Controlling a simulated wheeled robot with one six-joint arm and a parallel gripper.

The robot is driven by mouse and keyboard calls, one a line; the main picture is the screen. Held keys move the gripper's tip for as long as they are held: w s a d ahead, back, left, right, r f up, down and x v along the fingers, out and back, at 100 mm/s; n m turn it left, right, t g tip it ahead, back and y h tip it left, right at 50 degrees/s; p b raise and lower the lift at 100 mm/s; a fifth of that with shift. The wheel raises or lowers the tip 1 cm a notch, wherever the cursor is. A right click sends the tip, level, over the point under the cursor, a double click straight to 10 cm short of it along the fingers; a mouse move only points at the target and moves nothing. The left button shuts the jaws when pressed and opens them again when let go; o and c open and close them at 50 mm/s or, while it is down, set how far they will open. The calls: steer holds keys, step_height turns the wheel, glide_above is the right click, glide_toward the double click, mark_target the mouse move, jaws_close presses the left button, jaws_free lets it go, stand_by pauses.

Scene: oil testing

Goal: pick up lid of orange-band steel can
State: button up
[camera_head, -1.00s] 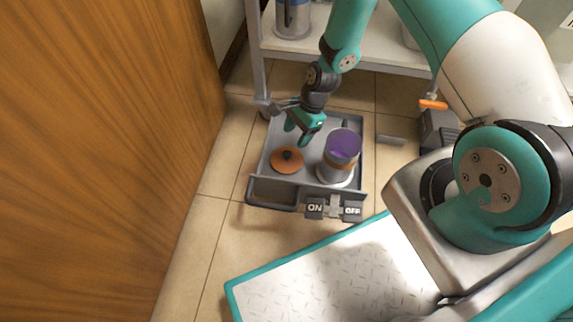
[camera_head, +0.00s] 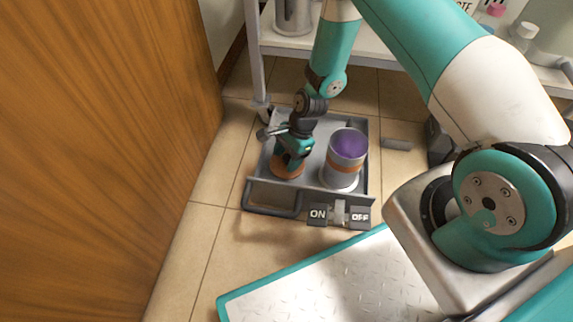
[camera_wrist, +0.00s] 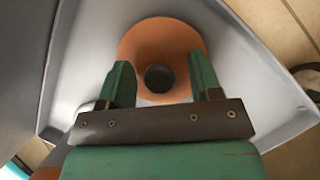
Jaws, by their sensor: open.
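The orange lid (camera_head: 288,168) with a dark knob lies on the grey tray (camera_head: 312,137), to the left of the steel can. In the wrist view the lid (camera_wrist: 160,42) shows its dark round knob (camera_wrist: 159,78) between the fingers. My gripper (camera_head: 288,163) is open over the lid, with one green finger on each side of the knob; I cannot tell whether they touch it. The orange-band steel can (camera_head: 343,175) stands upright on the tray, its open top showing purple contents (camera_head: 349,144).
Tiled floor (camera_head: 215,190) is free between door and tray.

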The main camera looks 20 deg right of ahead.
steer(key=c, duration=1)
steer(key=shift+r, duration=0.1)
